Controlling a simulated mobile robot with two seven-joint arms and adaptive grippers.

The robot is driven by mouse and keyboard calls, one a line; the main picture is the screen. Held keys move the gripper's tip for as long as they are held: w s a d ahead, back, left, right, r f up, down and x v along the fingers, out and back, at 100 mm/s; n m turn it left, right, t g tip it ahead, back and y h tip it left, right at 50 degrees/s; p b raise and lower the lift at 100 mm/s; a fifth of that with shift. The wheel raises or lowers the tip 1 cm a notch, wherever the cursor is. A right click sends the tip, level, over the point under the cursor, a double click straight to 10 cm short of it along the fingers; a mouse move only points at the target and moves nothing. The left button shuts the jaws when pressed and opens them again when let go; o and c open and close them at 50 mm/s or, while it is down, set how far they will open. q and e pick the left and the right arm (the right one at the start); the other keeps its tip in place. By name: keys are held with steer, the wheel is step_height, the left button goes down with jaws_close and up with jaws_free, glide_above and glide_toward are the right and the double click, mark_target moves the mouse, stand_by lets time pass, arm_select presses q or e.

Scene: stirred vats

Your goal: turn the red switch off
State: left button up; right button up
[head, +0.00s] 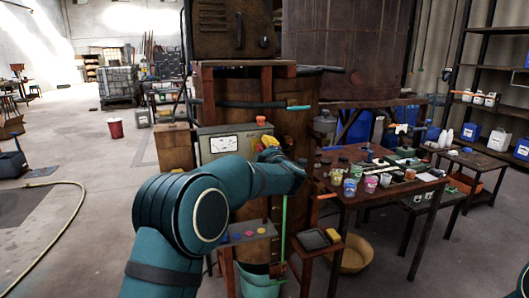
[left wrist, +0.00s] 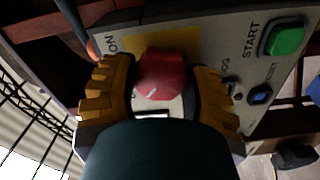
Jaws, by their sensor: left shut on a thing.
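The red switch (left wrist: 166,72) is a faceted red knob on a yellow plate, on a grey control panel (left wrist: 215,38), with partly covered lettering beside it. My left gripper (left wrist: 158,88) has its yellow ribbed fingers on either side of the knob and is shut on it. A small white mark shows on the knob. In the head view, my left gripper (head: 268,146) is at the right part of the panel (head: 208,132), and the switch is mostly hidden there. My right gripper is not in view.
A green START button (left wrist: 284,38) and a blue button (left wrist: 262,95) are close by on the panel. A large brown vat stands behind it. A table (head: 345,196) with several jars is to the right. A bucket (head: 258,283) stands below.

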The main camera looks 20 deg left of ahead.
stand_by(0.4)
arm_select(q)
steer(key=o, duration=1.2)
steer(key=v, duration=1.2)
